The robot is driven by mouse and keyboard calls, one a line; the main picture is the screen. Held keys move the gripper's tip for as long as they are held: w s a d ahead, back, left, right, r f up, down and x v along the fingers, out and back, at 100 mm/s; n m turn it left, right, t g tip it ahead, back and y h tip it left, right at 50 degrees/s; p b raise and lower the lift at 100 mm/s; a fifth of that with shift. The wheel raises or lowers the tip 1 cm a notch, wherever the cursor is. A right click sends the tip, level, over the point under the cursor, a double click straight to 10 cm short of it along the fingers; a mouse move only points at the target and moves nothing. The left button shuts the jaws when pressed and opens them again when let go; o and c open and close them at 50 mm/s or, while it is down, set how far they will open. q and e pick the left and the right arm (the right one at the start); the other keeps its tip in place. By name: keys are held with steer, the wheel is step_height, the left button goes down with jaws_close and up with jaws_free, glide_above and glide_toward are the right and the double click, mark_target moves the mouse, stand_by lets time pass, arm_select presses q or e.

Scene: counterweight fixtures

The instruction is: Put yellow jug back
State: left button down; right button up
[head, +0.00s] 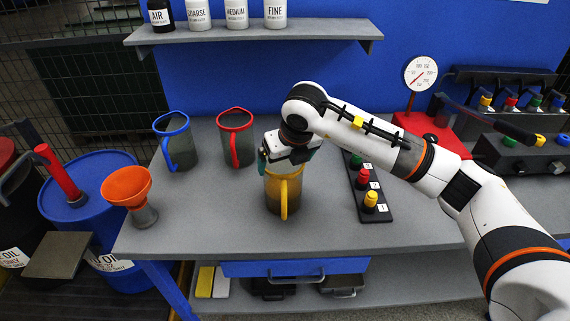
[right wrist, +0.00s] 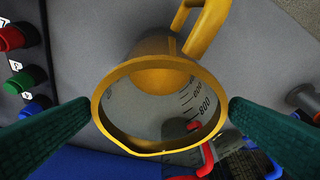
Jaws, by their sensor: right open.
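The yellow jug (head: 284,190) stands upright on the grey bench top, with its handle toward the front edge. In the right wrist view the jug's rim (right wrist: 97,100) lies between my two green fingers, seen from above. My right gripper (head: 284,160) is at the top of the jug in the head view, its fingers partly hidden. In the wrist view the right gripper (right wrist: 158,115) is open, with one finger on each side of the rim; I cannot tell whether they touch it. My left gripper is not in view.
A red-rimmed jug (head: 235,140) and a blue-rimmed jug (head: 177,145) stand to the left on the bench. A dark strip with coloured knobs (head: 367,190) lies close on the right. A shelf (head: 255,32) hangs above.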

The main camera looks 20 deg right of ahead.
steer(key=b+v, duration=0.1)
steer(key=v, duration=0.8)
steer(key=shift+s+r, duration=0.2)
steer(key=shift+r, duration=0.15)
